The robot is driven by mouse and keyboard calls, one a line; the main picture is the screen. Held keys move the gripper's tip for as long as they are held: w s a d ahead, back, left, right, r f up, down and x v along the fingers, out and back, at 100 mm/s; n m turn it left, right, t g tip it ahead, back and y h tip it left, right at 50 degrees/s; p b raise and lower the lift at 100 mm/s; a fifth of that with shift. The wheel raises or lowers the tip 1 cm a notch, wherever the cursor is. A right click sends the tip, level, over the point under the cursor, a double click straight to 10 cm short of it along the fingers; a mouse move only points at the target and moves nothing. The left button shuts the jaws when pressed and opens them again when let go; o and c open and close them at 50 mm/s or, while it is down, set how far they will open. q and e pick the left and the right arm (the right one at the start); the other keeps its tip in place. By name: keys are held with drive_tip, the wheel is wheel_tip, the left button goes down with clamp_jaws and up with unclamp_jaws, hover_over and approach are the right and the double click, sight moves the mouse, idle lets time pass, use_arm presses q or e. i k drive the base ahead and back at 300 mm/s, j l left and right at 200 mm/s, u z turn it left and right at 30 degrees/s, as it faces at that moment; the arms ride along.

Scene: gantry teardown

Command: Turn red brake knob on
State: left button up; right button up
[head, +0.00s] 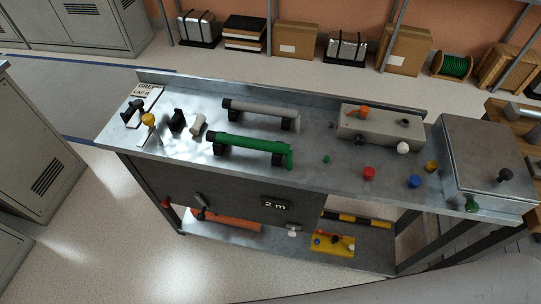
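A red knob (369,173) stands on the right half of the metal bench top (312,180), near its front edge. A second, smaller red knob (166,203) is low at the bench's left front, beside a dark lever (201,212). I cannot tell from labels which red one is the brake knob, or which way either is turned. Neither of my grippers is in view, and nothing touches either red knob.
Blue (414,181) and yellow (431,166) knobs stand right of the red one. A grey box (380,128) with an orange lever (359,112) sits behind. Green (247,147) and grey (260,110) cylinders lie left. A large metal box (484,155) fills the right end.

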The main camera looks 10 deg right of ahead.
sight(165, 203)
drive_tip(key=u, duration=0.95)
drive_tip(key=i+j, duration=0.1)
drive_tip(key=j, duration=0.2)
drive_tip(key=i+j+z, duration=0.15)
drive_tip(key=j, duration=0.15)
